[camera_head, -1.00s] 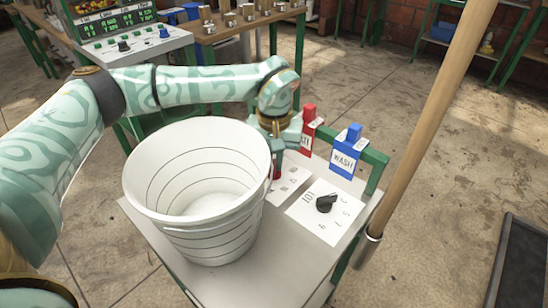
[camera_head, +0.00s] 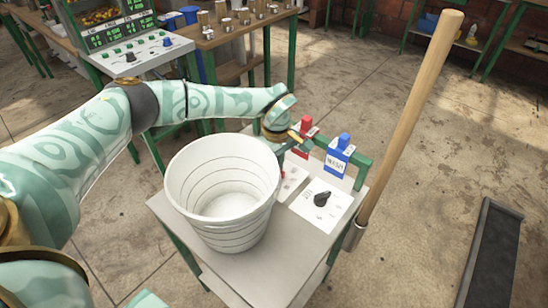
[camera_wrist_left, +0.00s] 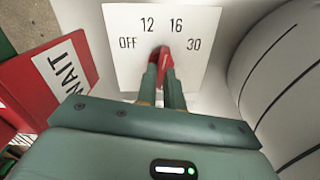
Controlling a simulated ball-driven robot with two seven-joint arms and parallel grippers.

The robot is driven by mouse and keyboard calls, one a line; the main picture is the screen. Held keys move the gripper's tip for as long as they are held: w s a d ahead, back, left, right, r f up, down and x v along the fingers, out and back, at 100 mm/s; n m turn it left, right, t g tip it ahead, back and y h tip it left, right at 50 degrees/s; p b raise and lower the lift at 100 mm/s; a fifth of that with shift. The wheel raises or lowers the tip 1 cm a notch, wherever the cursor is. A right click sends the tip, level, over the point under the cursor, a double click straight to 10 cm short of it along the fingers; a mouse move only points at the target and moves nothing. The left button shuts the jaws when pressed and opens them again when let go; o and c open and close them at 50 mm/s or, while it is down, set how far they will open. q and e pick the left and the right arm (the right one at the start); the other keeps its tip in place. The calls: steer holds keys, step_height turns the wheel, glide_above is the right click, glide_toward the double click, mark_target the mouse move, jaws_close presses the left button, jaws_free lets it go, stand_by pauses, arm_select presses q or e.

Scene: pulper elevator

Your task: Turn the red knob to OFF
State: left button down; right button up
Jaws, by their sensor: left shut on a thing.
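The red knob (camera_wrist_left: 165,58) sits on a white dial card (camera_wrist_left: 118,62) marked OFF, 12, 16 and 30 in the left wrist view. Its upper end lies below the gap between 12 and 16; its exact setting is hard to read. My left gripper (camera_wrist_left: 163,76) is shut on it, a finger on each side. In the head view my left gripper (camera_head: 290,150) is behind the bucket's right rim, at the table's far side, and the knob is mostly hidden. My right gripper is not in view.
A white bucket (camera_head: 205,235) stands close beside the knob. A black knob (camera_head: 321,199) on another card, a red WAIT tag (camera_head: 304,124) and a blue WASH tag (camera_head: 339,157) are nearby. A wooden pole (camera_head: 410,115) rises at the table's right.

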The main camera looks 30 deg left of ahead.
arm_select(q)
steer(key=n+p, duration=0.1)
steer(key=n, duration=0.1)
steer(key=n+p, duration=0.1)
steer(key=shift+r+n+p, duration=0.25)
steer(key=shift+n+p, duration=0.1)
steer(key=shift+n, duration=0.05)
steer(key=n+p, duration=0.2)
steer(key=n, duration=0.1)
steer(key=shift+s+n, duration=0.1)
steer(key=shift+n, duration=0.2)
steer(key=n+p, duration=0.2)
steer(key=n, duration=0.1)
steer(key=shift+f+n, duration=0.1)
steer(key=shift+n, duration=0.2)
steer(key=shift+s+d+f+n+p, duration=0.1)
steer(key=shift+n+p, duration=0.65)
steer(key=shift+n, duration=0.85)
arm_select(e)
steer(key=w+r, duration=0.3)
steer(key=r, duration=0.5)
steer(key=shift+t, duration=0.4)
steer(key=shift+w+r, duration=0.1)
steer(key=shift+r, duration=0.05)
arm_select(q)
steer(key=c, duration=1.5)
jaws_free()
